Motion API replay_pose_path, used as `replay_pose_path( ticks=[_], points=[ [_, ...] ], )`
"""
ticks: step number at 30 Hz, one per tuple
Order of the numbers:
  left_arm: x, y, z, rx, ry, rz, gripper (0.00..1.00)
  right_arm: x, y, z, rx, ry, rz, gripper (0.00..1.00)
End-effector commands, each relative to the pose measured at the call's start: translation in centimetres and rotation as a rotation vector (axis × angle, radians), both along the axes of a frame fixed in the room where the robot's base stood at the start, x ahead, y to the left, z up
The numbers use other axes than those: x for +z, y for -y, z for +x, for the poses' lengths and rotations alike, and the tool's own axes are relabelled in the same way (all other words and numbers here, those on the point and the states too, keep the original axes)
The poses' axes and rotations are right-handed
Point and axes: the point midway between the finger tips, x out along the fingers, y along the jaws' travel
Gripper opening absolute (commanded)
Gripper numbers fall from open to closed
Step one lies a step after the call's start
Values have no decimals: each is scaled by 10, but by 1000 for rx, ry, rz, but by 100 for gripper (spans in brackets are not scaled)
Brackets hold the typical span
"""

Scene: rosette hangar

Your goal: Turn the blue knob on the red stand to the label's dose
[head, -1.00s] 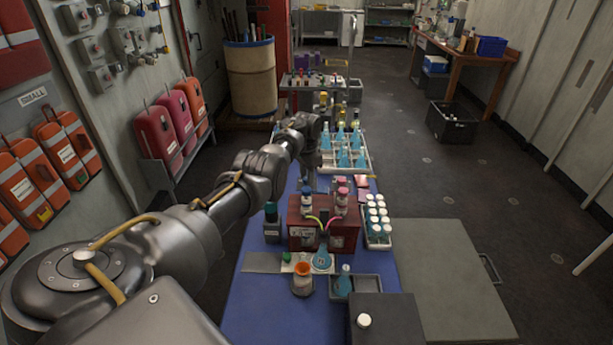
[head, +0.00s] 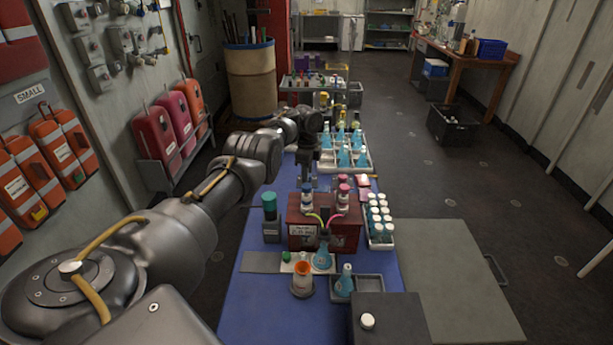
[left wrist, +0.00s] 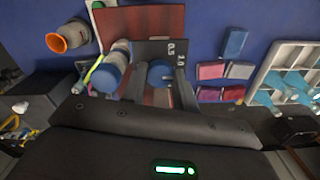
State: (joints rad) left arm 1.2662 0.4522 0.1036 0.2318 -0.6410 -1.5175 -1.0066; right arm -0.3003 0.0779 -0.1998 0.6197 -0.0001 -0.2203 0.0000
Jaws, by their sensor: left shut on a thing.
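The red stand (head: 295,230) stands on the blue table, with a blue-capped vial (head: 308,197) and a pink-capped vial (head: 342,195) on top. A white label (head: 302,231) is on its front; its print is too small to read surely. My left gripper (head: 307,180) reaches down behind the stand. In the left wrist view, my left gripper (left wrist: 160,82) has its two fingers on either side of the blue knob (left wrist: 160,71), shut on it. The knob sits on a dark plate (left wrist: 150,48) marked 0.5 and 1.0. The fingers hide part of the knob. My right gripper is not in view.
A white rack of white-capped vials (head: 389,237) stands right of the stand. A green-capped bottle (head: 270,222) is at its left. A blue flask (head: 322,260) and an orange-rimmed container (head: 302,284) are in front. A tray of blue flasks (head: 367,167) is behind.

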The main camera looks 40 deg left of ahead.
Motion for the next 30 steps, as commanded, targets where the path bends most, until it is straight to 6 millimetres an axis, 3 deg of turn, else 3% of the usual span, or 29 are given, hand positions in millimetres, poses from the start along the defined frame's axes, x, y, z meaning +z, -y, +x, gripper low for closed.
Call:
replay_pose_path(
  ticks=[15, 30],
  points=[
    [-4, 2, 0, -492, -2, -1, 6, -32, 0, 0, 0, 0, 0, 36],
    [-4, 2, -1, -903, -5, -3, 6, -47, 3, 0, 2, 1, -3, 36]
  ],
)
